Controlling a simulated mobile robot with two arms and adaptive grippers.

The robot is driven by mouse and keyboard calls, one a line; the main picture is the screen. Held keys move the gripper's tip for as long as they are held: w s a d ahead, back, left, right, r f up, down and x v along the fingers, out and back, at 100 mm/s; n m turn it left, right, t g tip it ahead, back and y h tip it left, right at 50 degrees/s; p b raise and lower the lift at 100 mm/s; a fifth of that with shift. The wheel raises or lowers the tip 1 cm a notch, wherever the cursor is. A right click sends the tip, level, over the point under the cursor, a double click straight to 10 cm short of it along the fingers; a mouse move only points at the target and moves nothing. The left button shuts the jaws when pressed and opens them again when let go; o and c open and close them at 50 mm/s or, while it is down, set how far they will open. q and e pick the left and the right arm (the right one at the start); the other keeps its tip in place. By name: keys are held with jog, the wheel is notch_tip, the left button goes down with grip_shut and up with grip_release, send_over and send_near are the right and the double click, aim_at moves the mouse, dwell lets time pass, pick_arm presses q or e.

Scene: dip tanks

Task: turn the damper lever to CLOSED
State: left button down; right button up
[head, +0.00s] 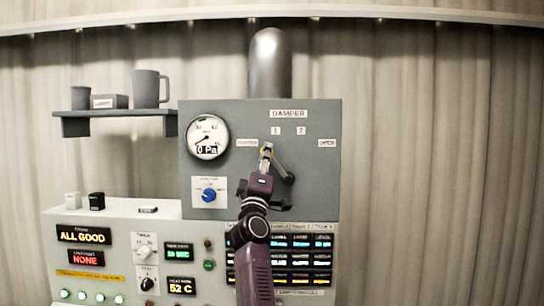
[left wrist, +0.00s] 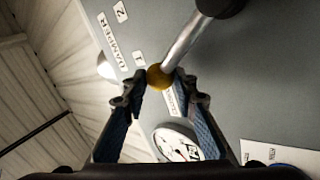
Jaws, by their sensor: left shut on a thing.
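The damper lever has a metal shaft (left wrist: 190,38) on a dark hub and a yellow knob (left wrist: 158,77) at its end. It sits on the upper grey panel (head: 315,190), under the DAMPER label (head: 288,114). The lever slants up and left from its hub, pointing between the "1" label (head: 276,131) and the CLOSED label (head: 246,142). The OPEN label (head: 327,142) is at right. My left gripper (head: 266,153) is shut on the knob; in the left wrist view its fingers (left wrist: 157,84) flank it. My right gripper is out of view.
A round pressure gauge (head: 207,137) reading 0 Pa and a blue knob (head: 209,195) are left of the lever. Below is a console (head: 120,225) with displays and switches. A metal pipe (head: 270,65) rises behind the panel.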

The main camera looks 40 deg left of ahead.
pick_arm(q)
jog(key=shift+s+a+f+n+g+y, duration=0.1)
jog(key=shift+a+f+n+g+y, duration=0.15)
jog(key=shift+n, duration=0.3)
jog(key=shift+s+f+n+g+y, duration=0.1)
jog(key=shift+f+n+y, duration=0.1)
jog(key=shift+n+y, duration=0.25)
jog(key=shift+a+f+n+g+y, duration=0.15)
jog(key=shift+f+n+y, duration=0.05)
jog(key=shift+n, duration=0.4)
jog(key=shift+f, duration=0.1)
jog(key=c, duration=1.9)
grip_release()
jog(key=shift+c, duration=0.2)
jog(key=o, duration=0.4)
jog(key=shift+s+a, duration=0.1)
jog(key=v, duration=1.2)
